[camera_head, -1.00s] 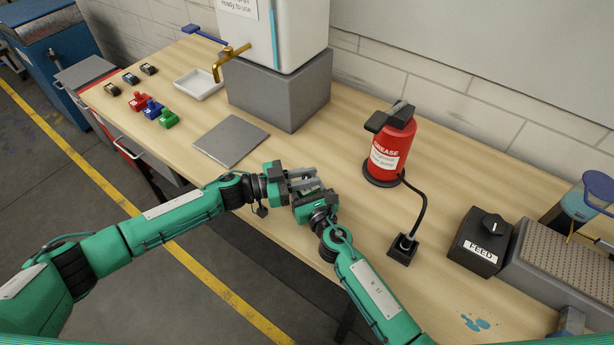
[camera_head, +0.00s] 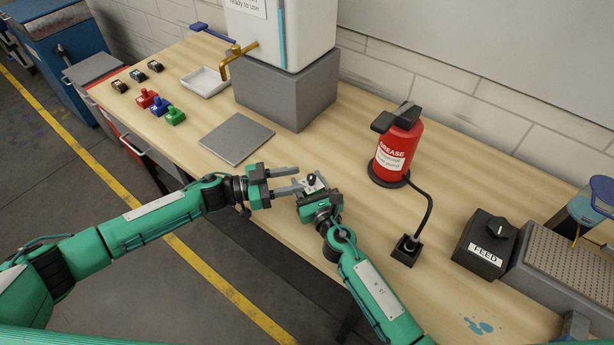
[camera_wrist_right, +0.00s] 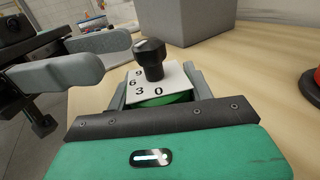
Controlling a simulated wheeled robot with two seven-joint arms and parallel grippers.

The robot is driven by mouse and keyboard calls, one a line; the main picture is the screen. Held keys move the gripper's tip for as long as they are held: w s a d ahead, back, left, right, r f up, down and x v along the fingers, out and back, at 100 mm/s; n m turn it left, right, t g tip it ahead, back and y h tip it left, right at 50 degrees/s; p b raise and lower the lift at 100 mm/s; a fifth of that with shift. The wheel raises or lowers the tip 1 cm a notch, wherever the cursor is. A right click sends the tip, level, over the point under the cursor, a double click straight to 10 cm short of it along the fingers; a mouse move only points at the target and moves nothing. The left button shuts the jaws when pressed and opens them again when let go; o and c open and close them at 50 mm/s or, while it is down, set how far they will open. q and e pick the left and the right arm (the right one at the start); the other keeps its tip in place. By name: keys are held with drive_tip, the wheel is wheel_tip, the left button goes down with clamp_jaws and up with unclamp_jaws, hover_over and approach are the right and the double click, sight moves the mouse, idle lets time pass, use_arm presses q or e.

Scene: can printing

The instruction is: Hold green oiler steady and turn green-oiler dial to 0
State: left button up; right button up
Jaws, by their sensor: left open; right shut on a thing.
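The green oiler (camera_wrist_right: 178,99) is in the jaws of my right gripper (camera_head: 312,188), just above the table's front edge. Its white top plate (camera_wrist_right: 173,82) bears the figures 9, 6, 3 and 0. A black dial knob (camera_wrist_right: 151,62) stands up from the plate; it also shows in the head view (camera_head: 311,178). A pale mark is on the knob's top, but I cannot tell exactly which figure it points to. My left gripper (camera_head: 297,180) is open and empty, just left of the knob. Its fingers also show at the left of the wrist view (camera_wrist_right: 98,57), apart from the knob.
A grey square plate (camera_head: 236,138) lies behind my left gripper. Small red, blue and green pieces (camera_head: 161,106) stand farther left. A red grease can (camera_head: 398,150), its cable socket (camera_head: 405,252) and a FEED box (camera_head: 484,245) are to the right.

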use_arm(q)
drive_tip(key=v, duration=0.6)
drive_tip(key=shift+a, duration=0.25)
drive_tip(key=s+d+r+m+g, duration=0.3)
drive_tip(key=d+r+m+g, duration=0.1)
drive_tip(key=d+m+g, duration=0.3)
wheel_tip(320, 180, up, 10)
drive_tip(key=m+t+y, duration=0.2)
drive_tip(key=m+y, duration=1.3)
drive_tip(key=y, duration=0.2)
hover_over(312, 177)
drive_tip(key=shift+t, duration=0.3)
wheel_tip(312, 177, down, 12)
drive_tip(key=shift+c, duration=0.2)
